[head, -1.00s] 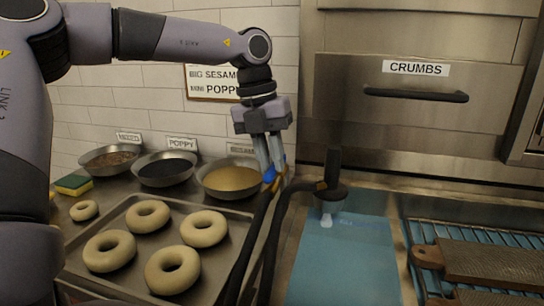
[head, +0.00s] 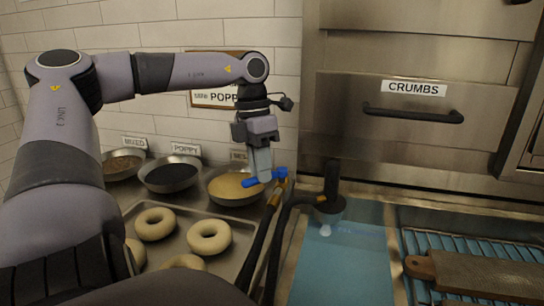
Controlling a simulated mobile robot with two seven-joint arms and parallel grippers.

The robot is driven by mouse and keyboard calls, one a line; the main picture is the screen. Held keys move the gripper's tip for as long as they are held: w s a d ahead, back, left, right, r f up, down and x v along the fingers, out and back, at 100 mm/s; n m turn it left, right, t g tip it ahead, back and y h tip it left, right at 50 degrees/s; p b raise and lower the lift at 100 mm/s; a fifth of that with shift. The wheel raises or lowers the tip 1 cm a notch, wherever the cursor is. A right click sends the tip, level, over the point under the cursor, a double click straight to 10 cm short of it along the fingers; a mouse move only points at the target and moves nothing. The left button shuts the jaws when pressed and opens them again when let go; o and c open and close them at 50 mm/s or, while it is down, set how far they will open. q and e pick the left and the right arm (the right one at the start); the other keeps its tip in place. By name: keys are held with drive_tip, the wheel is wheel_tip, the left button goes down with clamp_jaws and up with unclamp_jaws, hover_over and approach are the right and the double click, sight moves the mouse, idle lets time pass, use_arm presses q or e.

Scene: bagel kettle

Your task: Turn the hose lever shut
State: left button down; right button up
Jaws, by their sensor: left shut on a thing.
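The blue hose lever (head: 266,179) lies across the top of the brass hose fitting (head: 278,190), between the sesame bowl and the blue-lined basin. My left gripper (head: 262,174) comes down from above and is shut on the lever. The gripper covers the middle of the lever; its two ends show at either side. The black hose (head: 258,245) runs from the fitting toward the front. A dark spout (head: 331,185) stands to the right, with a pale stream or drip below it over the basin. My right gripper is not in view.
Bowls of mixed (head: 123,164), poppy (head: 169,174) and sesame (head: 233,186) toppings stand along the wall. A tray (head: 236,262) of bagels is in front. A blue basin (head: 345,265), a rack (head: 458,240) with a wooden board (head: 485,272) and the crumbs drawer (head: 412,112) are to the right.

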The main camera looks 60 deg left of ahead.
use_arm(q)
drive_tip(key=shift+w+a+r+m+g+y+p, duration=0.15)
drive_tip(key=shift+w+a+m+g+p, duration=0.25)
drive_tip(key=shift+m, duration=1.15)
drive_tip(key=shift+w+a+f+m+g+y+p, duration=0.1)
drive_tip(key=shift+w+a+m+p, duration=0.4)
drive_tip(key=shift+m, duration=1.1)
drive_tip(key=shift+w+a+r+m+g+y+p, duration=0.15)
drive_tip(key=shift+a+m+p, duration=0.5)
drive_tip(key=shift+m, duration=0.9)
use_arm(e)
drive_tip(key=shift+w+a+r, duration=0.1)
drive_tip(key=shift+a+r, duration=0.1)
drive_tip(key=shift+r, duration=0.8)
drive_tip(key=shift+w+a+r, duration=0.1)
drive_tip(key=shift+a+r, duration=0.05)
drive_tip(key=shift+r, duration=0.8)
use_arm(q)
drive_tip(key=shift+w+a, duration=0.1)
drive_tip(key=shift+a, duration=0.05)
drive_tip(key=c, duration=1.1)
unclamp_jaws()
drive_tip(key=shift+f, duration=0.1)
drive_tip(key=r, duration=0.4)
drive_tip(key=w+a+r, duration=0.1)
drive_tip(key=r, duration=0.2)
drive_tip(key=shift+b, duration=0.35)
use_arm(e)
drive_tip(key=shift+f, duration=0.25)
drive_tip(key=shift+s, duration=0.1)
